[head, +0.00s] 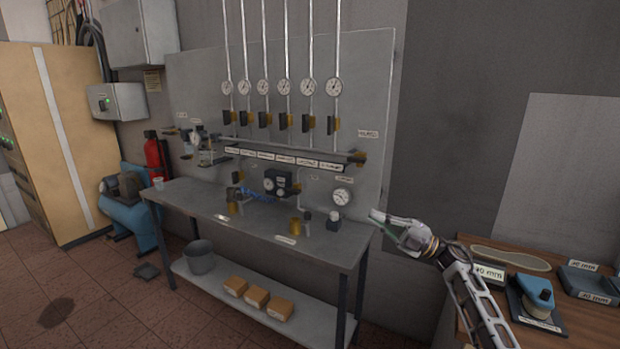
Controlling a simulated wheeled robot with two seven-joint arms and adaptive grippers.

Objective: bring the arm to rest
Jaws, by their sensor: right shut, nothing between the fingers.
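My right gripper (388,220) hangs in the air near the right end of the grey metal bench. Its fingers are shut with nothing between them. My right arm comes in from the lower right and passes in front of the wooden table's left edge. My left gripper is not in view. On the wooden table (590,322) at the right, a blue shoe last (537,291) sits on a dark labelled stand. A flat tan sole-shaped piece (510,257) lies behind it, near a label.
The grey bench (190,195) carries small brass and dark fittings. Several gauges (264,87) and pipes line the panel behind it. A bucket (199,257) and cardboard boxes (256,297) stand on its lower shelf. A dark block (592,284) lies at the wooden table's right.

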